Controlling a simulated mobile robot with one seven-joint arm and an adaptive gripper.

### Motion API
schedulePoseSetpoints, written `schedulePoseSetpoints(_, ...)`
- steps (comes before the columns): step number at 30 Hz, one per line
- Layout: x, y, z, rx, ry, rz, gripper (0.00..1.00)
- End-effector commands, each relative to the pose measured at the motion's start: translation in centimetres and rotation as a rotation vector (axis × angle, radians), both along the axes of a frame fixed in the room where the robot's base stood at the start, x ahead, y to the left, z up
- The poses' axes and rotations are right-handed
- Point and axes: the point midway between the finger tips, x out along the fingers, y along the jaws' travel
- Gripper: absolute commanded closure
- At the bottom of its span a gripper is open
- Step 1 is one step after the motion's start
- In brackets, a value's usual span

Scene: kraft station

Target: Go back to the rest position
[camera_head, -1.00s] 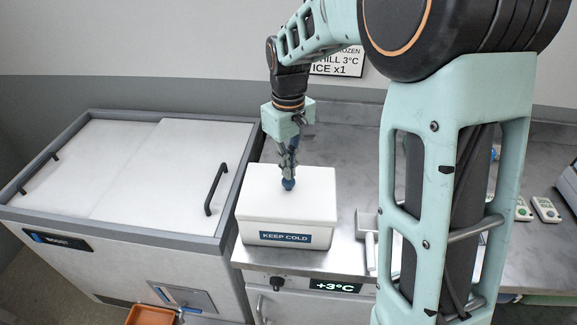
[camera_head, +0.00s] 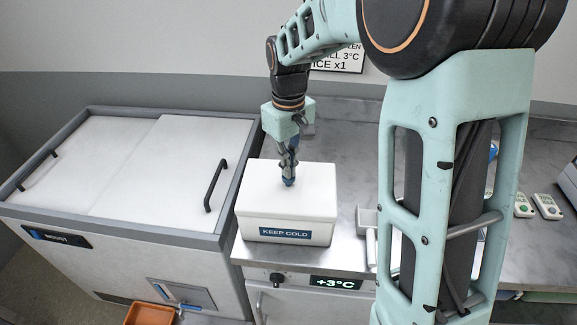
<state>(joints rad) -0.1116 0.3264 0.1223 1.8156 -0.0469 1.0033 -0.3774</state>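My gripper (camera_head: 289,178) points straight down over the lid of a white box (camera_head: 285,205) with a blue "KEEP COLD" label. The box stands closed on the metal counter (camera_head: 350,135). The blue fingertips are close together at the lid's middle. I cannot tell whether they touch the lid or hold anything small between them. My arm reaches in from the upper right and hides part of the counter.
A large chest (camera_head: 120,235) with white sliding lids and black handles stands at left. An orange tray (camera_head: 150,314) is below it. A white scoop-like item (camera_head: 368,222) lies right of the box. Small green-and-white devices (camera_head: 546,206) lie at far right. A wall sign hangs behind.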

Motion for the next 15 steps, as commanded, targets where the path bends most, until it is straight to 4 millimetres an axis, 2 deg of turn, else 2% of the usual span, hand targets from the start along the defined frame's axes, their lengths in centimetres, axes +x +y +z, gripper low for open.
schedulePoseSetpoints(15,0.0,0.0,3.4,0.001,-0.001,0.000,1.00)
